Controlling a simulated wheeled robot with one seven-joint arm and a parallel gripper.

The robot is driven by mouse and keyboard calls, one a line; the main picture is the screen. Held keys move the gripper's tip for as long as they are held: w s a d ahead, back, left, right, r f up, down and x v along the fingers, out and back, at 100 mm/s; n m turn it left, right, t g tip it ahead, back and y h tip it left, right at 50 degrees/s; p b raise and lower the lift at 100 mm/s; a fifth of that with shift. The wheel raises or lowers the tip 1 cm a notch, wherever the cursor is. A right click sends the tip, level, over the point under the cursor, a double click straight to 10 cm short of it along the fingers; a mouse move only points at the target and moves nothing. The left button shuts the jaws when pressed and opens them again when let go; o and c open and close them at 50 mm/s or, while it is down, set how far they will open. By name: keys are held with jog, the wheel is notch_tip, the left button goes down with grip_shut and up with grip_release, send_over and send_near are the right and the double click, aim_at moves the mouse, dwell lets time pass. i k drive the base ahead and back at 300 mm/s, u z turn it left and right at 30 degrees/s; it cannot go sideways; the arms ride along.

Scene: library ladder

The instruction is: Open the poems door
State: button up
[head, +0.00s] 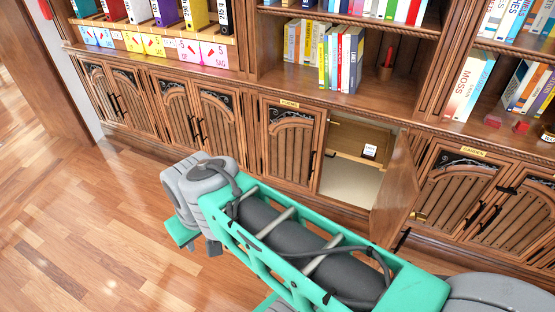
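A row of carved wooden cabinet doors runs under the bookshelf. I cannot read the word poems on any plate. One door (398,190) right of centre stands swung out toward the floor, showing a lit compartment (348,185) with a small white card (370,151) inside. The door to its left (290,147) is shut and has a small yellow plate (289,104) above it. My gripper (182,234) is mostly hidden under my grey wrist, left of the open door and apart from it; its fingers cannot be made out.
More shut doors stand to the left (181,109) and right (458,190); another yellow plate (474,152) is above the right pair. Shelves above hold books (340,58), binders and a red candle (386,67). The wooden floor (90,225) at left is clear.

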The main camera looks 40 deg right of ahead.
aim_at(294, 134)
jog(key=u, duration=0.05)
jog(key=i, duration=0.9)
jog(key=z, duration=0.85)
jog(key=i, duration=0.5)
jog(key=z, duration=0.45)
